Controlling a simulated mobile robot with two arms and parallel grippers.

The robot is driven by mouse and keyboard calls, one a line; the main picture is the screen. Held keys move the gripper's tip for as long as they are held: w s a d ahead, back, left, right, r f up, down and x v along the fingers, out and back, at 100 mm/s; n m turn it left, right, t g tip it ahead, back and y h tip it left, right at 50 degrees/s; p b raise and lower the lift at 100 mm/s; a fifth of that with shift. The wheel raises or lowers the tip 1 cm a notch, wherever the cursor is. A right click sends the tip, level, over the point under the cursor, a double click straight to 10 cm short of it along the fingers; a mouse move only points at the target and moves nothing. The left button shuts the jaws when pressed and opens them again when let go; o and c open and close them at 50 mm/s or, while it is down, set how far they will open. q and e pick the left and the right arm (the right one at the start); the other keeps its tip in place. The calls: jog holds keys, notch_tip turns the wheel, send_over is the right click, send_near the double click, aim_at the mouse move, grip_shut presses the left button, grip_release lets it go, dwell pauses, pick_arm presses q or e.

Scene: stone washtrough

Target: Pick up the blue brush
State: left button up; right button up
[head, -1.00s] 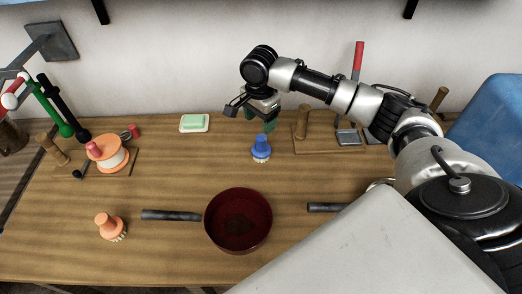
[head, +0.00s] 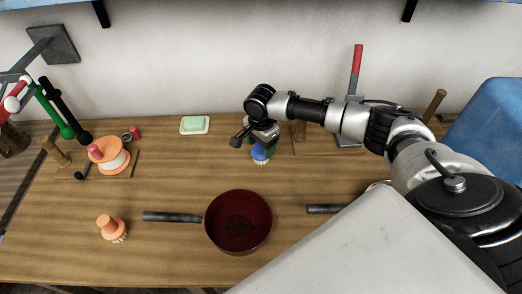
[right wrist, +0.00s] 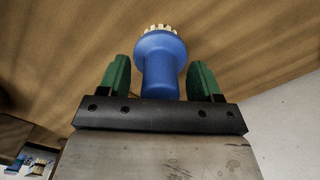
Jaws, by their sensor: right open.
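The blue brush (head: 260,153) stands on the wooden table with its pale bristles down, behind the dark red pan. My right gripper (head: 262,143) is over it from above and hides the top of its handle. In the right wrist view the blue brush (right wrist: 160,62) has its handle between the two green fingers of my right gripper (right wrist: 158,78). A gap shows on each side of the handle, so the gripper is open around it. My left gripper does not show clearly in the head view.
A dark red pan (head: 238,222) stands in front of the brush. An orange brush (head: 111,228) is at the front left. A green soap on a white dish (head: 195,125) lies left of my gripper. Wooden stands with pegs are on both sides.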

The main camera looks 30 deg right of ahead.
jog(key=c, duration=1)
jog(key=shift+r, duration=0.1)
